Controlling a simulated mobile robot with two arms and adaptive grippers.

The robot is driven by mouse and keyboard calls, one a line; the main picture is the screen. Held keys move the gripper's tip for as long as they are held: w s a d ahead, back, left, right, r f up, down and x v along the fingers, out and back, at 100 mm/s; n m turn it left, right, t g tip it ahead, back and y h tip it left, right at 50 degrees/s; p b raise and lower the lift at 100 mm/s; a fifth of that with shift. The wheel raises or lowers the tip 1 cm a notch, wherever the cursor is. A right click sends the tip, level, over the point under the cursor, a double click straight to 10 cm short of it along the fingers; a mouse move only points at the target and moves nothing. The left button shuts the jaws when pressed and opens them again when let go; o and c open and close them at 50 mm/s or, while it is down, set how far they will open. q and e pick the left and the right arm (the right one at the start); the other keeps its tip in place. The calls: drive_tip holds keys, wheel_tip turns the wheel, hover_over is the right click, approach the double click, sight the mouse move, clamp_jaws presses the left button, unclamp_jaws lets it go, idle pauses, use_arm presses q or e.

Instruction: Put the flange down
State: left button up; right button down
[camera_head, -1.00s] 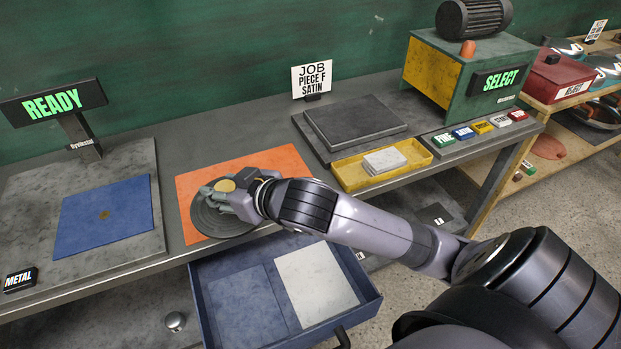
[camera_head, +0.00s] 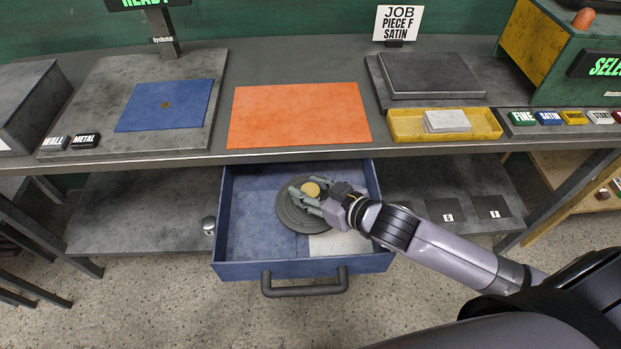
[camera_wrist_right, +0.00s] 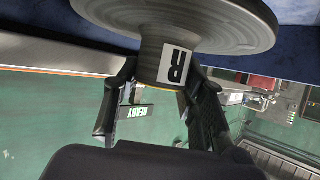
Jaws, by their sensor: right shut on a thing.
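The flange (camera_head: 287,219) is a dark grey round disc with a hub and a yellow-topped end. My right gripper (camera_head: 312,193) is shut on the hub and holds the flange over the open blue drawer (camera_head: 300,268). In the right wrist view the flange (camera_wrist_right: 180,22) shows its wide disc and a hub with an "R" label, with the gripper fingers (camera_wrist_right: 165,88) on both sides of the hub. Whether the disc touches the drawer bottom cannot be told. My left gripper is not in view.
A white panel (camera_head: 340,243) lies in the drawer's right half, partly covered by the flange and gripper. The orange mat (camera_head: 298,115) on the bench is bare.

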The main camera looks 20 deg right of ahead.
sight(286, 186)
wheel_tip(286, 186, down, 6)
drive_tip(key=shift+w+r, duration=0.1)
drive_tip(key=shift+r, duration=0.05)
drive_tip(key=w, duration=0.1)
drive_tip(key=w+a, duration=0.1)
drive_tip(key=w, duration=0.1)
drive_tip(key=shift+w+a+r, duration=0.1)
drive_tip(key=shift+w+a, duration=0.05)
drive_tip(key=shift+a, duration=0.1)
drive_tip(key=shift+w+a, duration=0.3)
drive_tip(key=shift+w, duration=0.35)
drive_tip(key=shift+w+a, duration=0.3)
drive_tip(key=shift+w, duration=0.3)
drive_tip(key=shift+w+a, duration=0.3)
drive_tip(key=shift+w, duration=0.35)
drive_tip(key=shift+w+a+f+p, duration=0.1)
drive_tip(key=shift+w+f+p, duration=0.05)
drive_tip(key=shift+f+p, duration=0.15)
drive_tip(key=shift+f, duration=0.25)
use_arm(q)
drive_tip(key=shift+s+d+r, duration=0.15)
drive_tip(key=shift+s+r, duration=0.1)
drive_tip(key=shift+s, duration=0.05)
use_arm(e)
drive_tip(key=shift+s+f, duration=0.15)
drive_tip(key=shift+s, duration=0.05)
